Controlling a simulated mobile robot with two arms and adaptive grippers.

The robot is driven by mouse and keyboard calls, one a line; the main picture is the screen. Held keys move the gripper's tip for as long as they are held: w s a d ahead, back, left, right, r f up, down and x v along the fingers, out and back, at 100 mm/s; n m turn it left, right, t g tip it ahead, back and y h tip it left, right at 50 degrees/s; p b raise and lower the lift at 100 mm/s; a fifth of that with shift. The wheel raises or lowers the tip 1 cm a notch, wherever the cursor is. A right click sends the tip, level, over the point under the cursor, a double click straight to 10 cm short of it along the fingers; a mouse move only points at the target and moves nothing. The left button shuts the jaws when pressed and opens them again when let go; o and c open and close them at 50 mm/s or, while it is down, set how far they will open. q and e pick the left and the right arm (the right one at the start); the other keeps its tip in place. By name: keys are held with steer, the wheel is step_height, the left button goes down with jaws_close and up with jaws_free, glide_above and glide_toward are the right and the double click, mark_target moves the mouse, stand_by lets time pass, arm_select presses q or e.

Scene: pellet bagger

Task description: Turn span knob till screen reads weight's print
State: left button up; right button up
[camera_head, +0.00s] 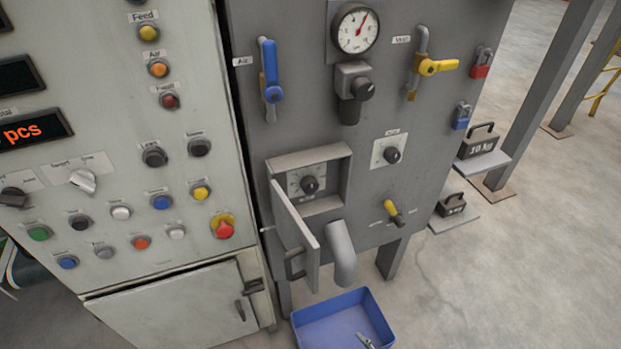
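A black knob (311,185) on a pale dial plate sits in a recessed box whose small door (297,236) hangs open. Another black knob (392,155) on a white plate is to its upper right. Their labels are too small to read, so I cannot tell which is the span knob. A dark weight (482,140) printed "10 kg" stands on a shelf at the right. A smaller dark weight (451,205) stands lower, its print unclear. Neither gripper is in view.
The grey panel also carries a gauge (355,31), a blue valve handle (270,69), a yellow valve handle (437,67) and a yellow-tipped lever (393,210). A spout (341,254) hangs above a blue bin (318,306).

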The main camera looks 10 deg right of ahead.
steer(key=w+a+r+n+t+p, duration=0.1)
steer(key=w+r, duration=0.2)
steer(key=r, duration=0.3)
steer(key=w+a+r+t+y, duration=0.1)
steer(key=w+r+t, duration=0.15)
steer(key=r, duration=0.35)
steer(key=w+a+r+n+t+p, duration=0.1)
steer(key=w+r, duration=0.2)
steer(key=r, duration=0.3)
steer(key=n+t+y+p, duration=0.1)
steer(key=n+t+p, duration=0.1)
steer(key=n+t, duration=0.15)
glide_toward(312, 189)
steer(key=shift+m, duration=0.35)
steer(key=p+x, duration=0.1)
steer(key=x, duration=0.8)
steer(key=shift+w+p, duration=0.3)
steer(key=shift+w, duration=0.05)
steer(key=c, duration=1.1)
